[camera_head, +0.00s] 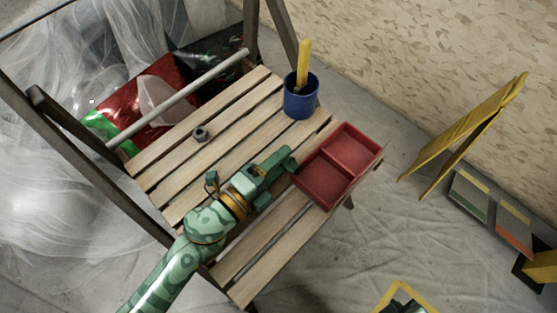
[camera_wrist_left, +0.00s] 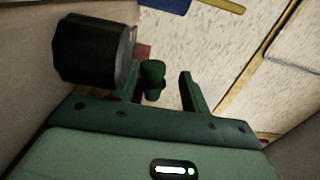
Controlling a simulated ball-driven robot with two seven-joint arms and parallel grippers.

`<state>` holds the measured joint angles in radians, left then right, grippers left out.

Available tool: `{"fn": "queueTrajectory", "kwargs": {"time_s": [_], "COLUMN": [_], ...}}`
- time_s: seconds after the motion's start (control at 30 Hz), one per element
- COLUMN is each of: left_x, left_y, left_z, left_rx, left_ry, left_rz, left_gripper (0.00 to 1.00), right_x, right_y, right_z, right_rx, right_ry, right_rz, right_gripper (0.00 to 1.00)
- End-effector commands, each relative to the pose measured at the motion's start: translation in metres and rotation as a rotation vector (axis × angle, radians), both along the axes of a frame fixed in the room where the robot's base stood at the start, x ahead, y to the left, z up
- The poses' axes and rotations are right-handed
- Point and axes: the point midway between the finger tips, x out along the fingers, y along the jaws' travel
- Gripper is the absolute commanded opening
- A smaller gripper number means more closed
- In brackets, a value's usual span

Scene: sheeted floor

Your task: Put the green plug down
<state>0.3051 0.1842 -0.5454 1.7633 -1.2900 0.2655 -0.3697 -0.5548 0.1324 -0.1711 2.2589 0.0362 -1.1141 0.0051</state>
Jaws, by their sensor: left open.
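The green plug (camera_wrist_left: 153,78) shows in the left wrist view as a dark green knobbed piece between the two fingers of my left gripper (camera_wrist_left: 163,88). It lies closer to the left finger, and a gap separates it from the right finger. In the head view my left gripper (camera_head: 280,168) is open, low over the slatted wooden bench (camera_head: 227,127), just left of the red two-compartment tray (camera_head: 325,180). There I cannot tell the plug from the green gripper. What the plug rests on is hidden. My right gripper is not identifiable in these views.
A blue cup (camera_head: 300,101) with a yellow-handled tool (camera_head: 304,62) stands at the bench's back right. A dark nut-like piece (camera_head: 201,134) lies on the slats. A grey bar (camera_head: 180,98) crosses the bench's left side. A yellow folding stand (camera_head: 462,130) is on the right floor.

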Motion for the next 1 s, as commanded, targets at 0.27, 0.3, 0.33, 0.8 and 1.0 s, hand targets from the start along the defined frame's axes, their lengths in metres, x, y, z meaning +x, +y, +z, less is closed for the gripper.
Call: {"fn": "queueTrajectory", "kwargs": {"time_s": [0.27, 0.3, 0.33, 0.8, 1.0], "left_x": [-0.041, -0.048, -0.053, -0.086, -0.085], "left_y": [0.039, 0.046, 0.051, 0.085, 0.085], "left_z": [0.005, 0.006, 0.006, 0.007, 0.007], "left_rx": [0.002, 0.002, 0.001, -0.001, -0.001], "left_ry": [0.008, 0.006, 0.007, 0.001, 0.001], "left_rz": [-0.001, 0.0, -0.001, -0.001, -0.001], "left_gripper": [0.46, 0.46, 0.46, 0.46, 0.46], "right_x": [-0.02, -0.022, -0.023, -0.035, -0.032], "right_y": [-0.019, -0.02, -0.021, -0.035, -0.036], "right_z": [-0.008, -0.009, -0.008, -0.013, -0.013], "right_rx": [-0.073, -0.078, -0.083, -0.133, -0.137], "right_ry": [0.081, 0.087, 0.092, 0.149, 0.141], "right_rz": [0.02, 0.021, 0.022, 0.037, 0.039], "right_gripper": [0.36, 0.36, 0.36, 0.36, 0.36]}}
